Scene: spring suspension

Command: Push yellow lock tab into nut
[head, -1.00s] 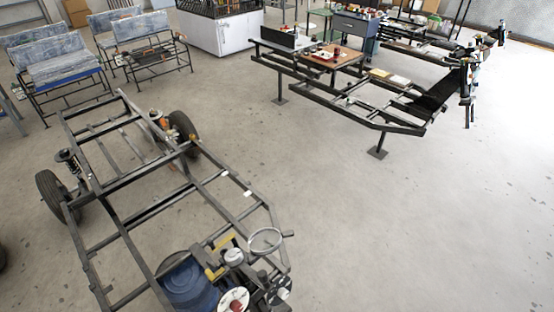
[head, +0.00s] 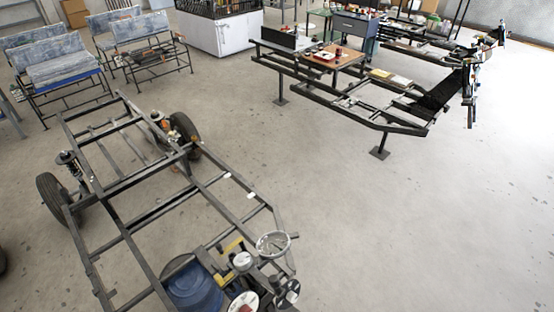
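I cannot make out the yellow lock tab or the nut at this distance. The wheeled vehicle frame (head: 135,178) stands on the floor at the left, with suspension parts by its wheels. A coil spring unit (head: 70,165) stands by its left wheel (head: 52,197). Another unit (head: 158,122) with some orange is beside the other wheel (head: 184,135). A yellow part (head: 231,246) shows near the engine end, but I cannot tell what it is. Neither of my grippers is in view.
A second frame (head: 350,103) rests on stands, with a wooden board (head: 336,58) and small parts on it. A blue drum-like part (head: 192,285) and a steering wheel (head: 272,244) are at the near frame's front. Benches (head: 62,70) stand back left. The floor at right is clear.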

